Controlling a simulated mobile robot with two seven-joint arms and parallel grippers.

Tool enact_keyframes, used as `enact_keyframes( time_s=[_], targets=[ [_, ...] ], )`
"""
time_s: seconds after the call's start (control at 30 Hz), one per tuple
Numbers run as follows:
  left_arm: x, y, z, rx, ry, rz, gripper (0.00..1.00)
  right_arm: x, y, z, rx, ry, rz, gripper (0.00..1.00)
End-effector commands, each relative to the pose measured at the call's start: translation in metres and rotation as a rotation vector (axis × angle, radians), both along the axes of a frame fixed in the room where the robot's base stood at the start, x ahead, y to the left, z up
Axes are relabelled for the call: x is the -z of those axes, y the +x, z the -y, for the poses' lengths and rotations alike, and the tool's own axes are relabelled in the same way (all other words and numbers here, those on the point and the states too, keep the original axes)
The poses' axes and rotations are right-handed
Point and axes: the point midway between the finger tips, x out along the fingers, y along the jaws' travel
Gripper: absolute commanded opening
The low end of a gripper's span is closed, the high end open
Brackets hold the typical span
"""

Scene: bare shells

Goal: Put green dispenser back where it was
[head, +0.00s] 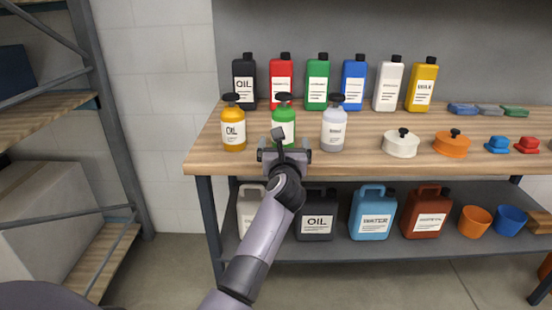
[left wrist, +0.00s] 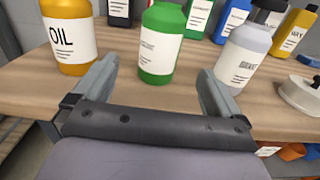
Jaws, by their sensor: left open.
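The green dispenser (head: 284,117) stands upright on the wooden tabletop, between an orange dispenser (head: 233,130) on its left and a clear, pale dispenser (head: 333,130) on its right. Its lower part is hidden by my arm in the head view. My left gripper (head: 284,158) is at the table's front edge, in front of the green dispenser. In the left wrist view the green dispenser (left wrist: 161,45) stands beyond and between the spread fingers of my left gripper (left wrist: 158,85). The fingers are open and nothing is held. My right gripper does not show.
A row of bottles, including a green bottle (head: 318,85), stands behind the dispensers. A white pot (head: 401,144) and an orange pot (head: 452,144) are to the right. Jugs such as the blue jug (head: 371,216) stand on the lower shelf. A shelving rack (head: 110,110) is at left.

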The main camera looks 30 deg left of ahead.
Motion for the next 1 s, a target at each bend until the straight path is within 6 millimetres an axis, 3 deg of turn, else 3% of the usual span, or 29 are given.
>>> enact_keyframes(
  time_s=[0.13,0.23,0.47,0.77,1.0],
  targets=[
    [0.013,-0.015,0.001,0.001,0.195,-0.046,0.99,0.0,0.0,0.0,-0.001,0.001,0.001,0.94],
    [0.024,-0.032,0.007,0.012,0.437,-0.102,0.99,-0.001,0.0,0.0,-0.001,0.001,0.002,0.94],
    [0.066,-0.077,0.046,0.107,1.078,-0.267,0.99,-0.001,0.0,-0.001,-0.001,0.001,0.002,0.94],
    [0.167,-0.165,0.12,0.396,2.01,-0.485,0.99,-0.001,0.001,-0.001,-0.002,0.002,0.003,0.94],
    [0.258,-0.264,0.151,0.727,2.696,-0.566,0.99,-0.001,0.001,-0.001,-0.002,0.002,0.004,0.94]
  ],
)
